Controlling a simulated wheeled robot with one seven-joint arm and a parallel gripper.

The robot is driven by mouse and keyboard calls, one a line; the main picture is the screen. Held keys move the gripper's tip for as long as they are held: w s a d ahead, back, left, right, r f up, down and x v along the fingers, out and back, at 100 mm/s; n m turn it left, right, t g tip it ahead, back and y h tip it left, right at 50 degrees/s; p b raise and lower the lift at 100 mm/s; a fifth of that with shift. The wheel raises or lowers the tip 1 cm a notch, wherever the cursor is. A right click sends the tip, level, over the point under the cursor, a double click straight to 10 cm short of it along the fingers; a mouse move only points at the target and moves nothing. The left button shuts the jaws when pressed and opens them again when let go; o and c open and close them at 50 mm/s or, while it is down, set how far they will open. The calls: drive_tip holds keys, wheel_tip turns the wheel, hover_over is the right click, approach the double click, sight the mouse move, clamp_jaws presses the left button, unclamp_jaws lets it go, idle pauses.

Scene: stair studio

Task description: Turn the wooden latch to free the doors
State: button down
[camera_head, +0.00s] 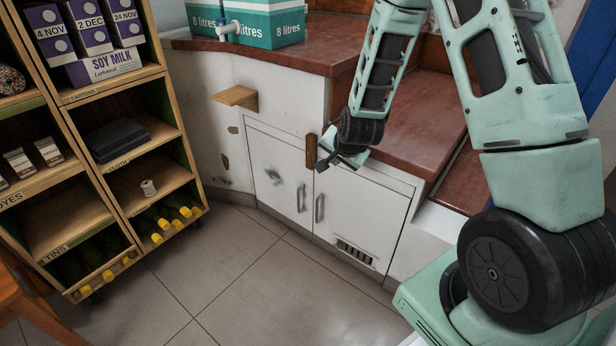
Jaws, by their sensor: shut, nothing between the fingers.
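The wooden latch (311,151) is a small dark brown bar standing upright at the top of the seam between two white cabinet doors. The left door (275,178) and the right door (355,210) are closed, each with a metal pull handle near the seam. My gripper (324,163) is shut and empty. Its tip is just right of the latch's lower part; I cannot tell whether they touch. My arm comes in from the right and covers part of the panel above the right door.
A wooden shelf unit (100,97) with cartons, cloth and bottles stands at the left. A small wooden ledge (236,97) juts from the panel left of the doors. A red-brown worktop (300,60) overhangs above. The tiled floor (250,270) before the doors is clear.

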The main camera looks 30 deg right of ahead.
sight(311, 152)
drive_tip(key=shift+d+f, duration=0.1)
drive_tip(key=shift+f, duration=0.05)
drive_tip(key=b+x, duration=0.4)
drive_tip(key=x, duration=0.6)
drive_tip(key=shift+f, duration=0.1)
drive_tip(key=shift+w+a+b, duration=0.15)
drive_tip(key=shift+w+a, duration=0.05)
drive_tip(key=shift+w, duration=0.45)
drive_tip(key=shift+w+a+b, duration=0.2)
drive_tip(key=shift+w+a, duration=0.05)
drive_tip(key=shift+w, duration=0.35)
drive_tip(key=shift+w+a+b, duration=0.15)
drive_tip(key=shift+w+a, duration=0.05)
drive_tip(key=shift+w, duration=0.45)
drive_tip(key=shift+b, duration=0.3)
drive_tip(key=shift+w+t+b, duration=0.1)
drive_tip(key=shift+t+b, duration=0.2)
drive_tip(key=shift+b, duration=0.2)
